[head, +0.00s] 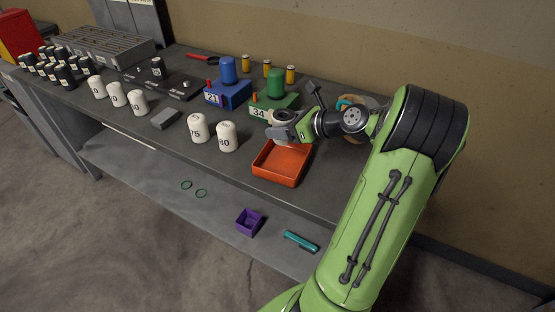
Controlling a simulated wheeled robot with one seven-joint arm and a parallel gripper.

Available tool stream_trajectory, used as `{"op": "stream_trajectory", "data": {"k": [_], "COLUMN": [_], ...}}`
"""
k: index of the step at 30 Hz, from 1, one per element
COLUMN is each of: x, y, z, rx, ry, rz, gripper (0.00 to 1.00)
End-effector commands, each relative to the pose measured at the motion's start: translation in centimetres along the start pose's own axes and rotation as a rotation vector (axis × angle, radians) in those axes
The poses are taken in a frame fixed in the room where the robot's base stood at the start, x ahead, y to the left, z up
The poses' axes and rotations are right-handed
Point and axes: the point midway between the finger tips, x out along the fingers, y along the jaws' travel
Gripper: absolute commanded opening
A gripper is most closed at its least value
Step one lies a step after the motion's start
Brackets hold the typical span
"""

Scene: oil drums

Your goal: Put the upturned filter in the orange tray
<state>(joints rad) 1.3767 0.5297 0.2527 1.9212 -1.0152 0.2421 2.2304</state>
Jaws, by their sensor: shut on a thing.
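The orange tray (266,170) sits at the front edge of the grey bench, and its visible inside looks empty. My gripper (277,127) is at the back of the tray, above it or just behind its far rim. It is shut on a white filter (284,116), which is mostly hidden by the jaws. I cannot tell which way up the held filter is. Two white filters, one marked 75 (198,128) and one marked 80 (228,138), stand left of the tray.
A green block marked 34 (262,112) and a blue block marked 21 (227,94) stand behind the tray. More white filters (117,95) and dark filters stand left. A purple box (248,222) and teal tool (301,241) lie on the lower shelf.

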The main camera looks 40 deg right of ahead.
Motion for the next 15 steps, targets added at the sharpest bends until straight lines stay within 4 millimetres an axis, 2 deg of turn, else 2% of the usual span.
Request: {"op": "stream_trajectory", "data": {"k": [1,3,11,15], "x": [0.7,1.4,3.6,3.9], "y": [0.1,0.1,0.1,0.1], "z": [-1.5,-2.9,-7.4,-7.9], "rx": [0.004,0.004,0.003,0.0], "ry": [0.0,0.0,-0.001,-0.001], "rz": [0.003,0.003,0.003,0.002], "gripper": [0.18,0.18,0.18,0.18]}}
